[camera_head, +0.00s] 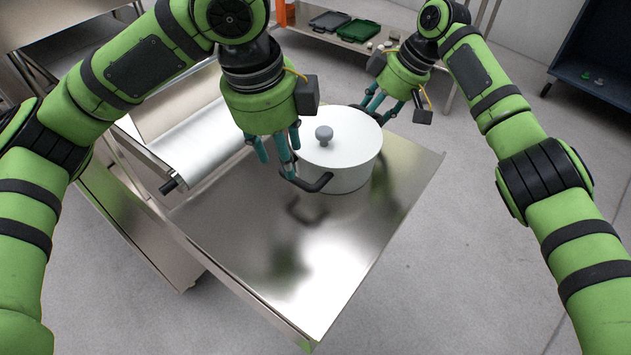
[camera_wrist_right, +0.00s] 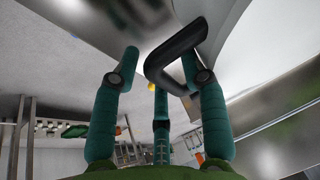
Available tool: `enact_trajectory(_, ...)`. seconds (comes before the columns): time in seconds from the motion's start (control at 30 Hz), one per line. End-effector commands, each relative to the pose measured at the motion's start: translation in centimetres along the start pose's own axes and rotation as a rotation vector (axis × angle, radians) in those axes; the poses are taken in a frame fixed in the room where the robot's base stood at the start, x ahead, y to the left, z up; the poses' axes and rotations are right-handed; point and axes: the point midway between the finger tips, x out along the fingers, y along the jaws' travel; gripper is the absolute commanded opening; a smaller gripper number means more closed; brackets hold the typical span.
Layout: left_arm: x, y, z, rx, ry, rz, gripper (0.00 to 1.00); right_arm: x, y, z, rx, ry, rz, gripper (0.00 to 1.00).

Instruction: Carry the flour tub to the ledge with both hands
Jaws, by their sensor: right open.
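The flour tub (camera_head: 345,168) is a white round pot with a lid, a grey knob and dark looped handles. It stands upright on the shiny metal table. My left gripper (camera_head: 276,160) is open beside the tub's near-left side, its fingertips close to the near handle (camera_head: 311,184); whether they touch it is unclear. My right gripper (camera_head: 379,108) is open at the tub's far side, where the far handle is mostly hidden. In the right wrist view the far handle (camera_wrist_right: 158,66) reaches between the open fingers, near the right-hand finger.
A metal roller machine (camera_head: 190,130) adjoins the table at left. The table (camera_head: 300,270) is bare in front of the tub, with open edges at right and front. A shelf at the back holds dark trays (camera_head: 345,27). A dark cabinet (camera_head: 595,60) stands at far right.

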Motion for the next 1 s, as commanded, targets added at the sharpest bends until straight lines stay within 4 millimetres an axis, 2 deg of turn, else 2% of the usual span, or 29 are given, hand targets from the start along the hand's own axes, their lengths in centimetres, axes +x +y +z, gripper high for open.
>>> enact_trajectory(0.17, -1.1, 0.0, 0.0, 0.002, -0.001, 0.001, 0.44, -0.2, 0.0, 0.0, -0.001, 0.001, 0.0, 0.44)
enact_trajectory(0.27, -1.3, 0.1, 0.0, 0.002, 0.0, 0.002, 0.44, -1.1, 0.0, -0.1, -0.001, 0.002, 0.002, 0.44)
enact_trajectory(0.7, -1.2, 0.1, 0.0, 0.001, 0.0, 0.002, 0.44, -9.8, 0.0, 0.0, 0.0, 0.002, 0.002, 0.44)
enact_trajectory(0.83, -1.2, 0.1, 0.0, 0.001, 0.0, 0.002, 0.44, -11.3, 0.0, 0.0, 0.0, 0.001, 0.001, 0.44)
enact_trajectory(1.0, -1.2, 0.1, 0.0, 0.001, 0.0, 0.002, 0.44, -12.0, 0.0, 0.0, 0.0, 0.0, -0.001, 0.44)
